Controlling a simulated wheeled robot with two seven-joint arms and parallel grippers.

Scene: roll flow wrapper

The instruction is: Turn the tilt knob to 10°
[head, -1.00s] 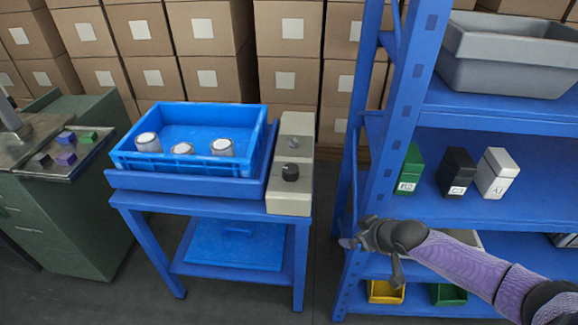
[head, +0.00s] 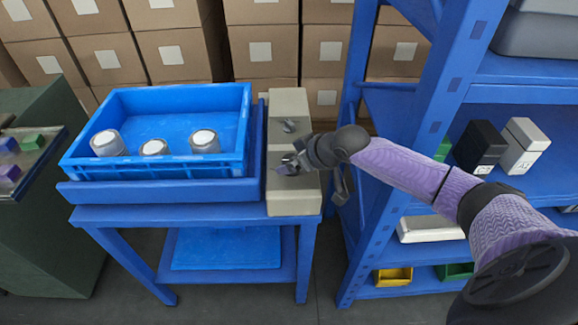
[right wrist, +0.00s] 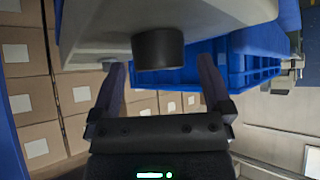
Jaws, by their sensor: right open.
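A beige control box (head: 296,203) stands at the right end of the blue table and carries two knobs. The rear knob (head: 289,126) is small and grey and shows in the head view. The front knob is dark and round; in the head view my right gripper (head: 284,166) covers most of it. In the right wrist view this dark knob (right wrist: 158,50) sits between the tips of my open right gripper (right wrist: 161,72), with space on both sides. I cannot read any label or angle mark that tells which knob is tilt. My left gripper is not in view.
A blue crate (head: 72,172) with three white-topped cylinders stands on the blue table (head: 140,214), left of the box. A blue shelf rack (head: 437,110) rises close to my right forearm. A green cabinet (head: 50,235) stands at the left.

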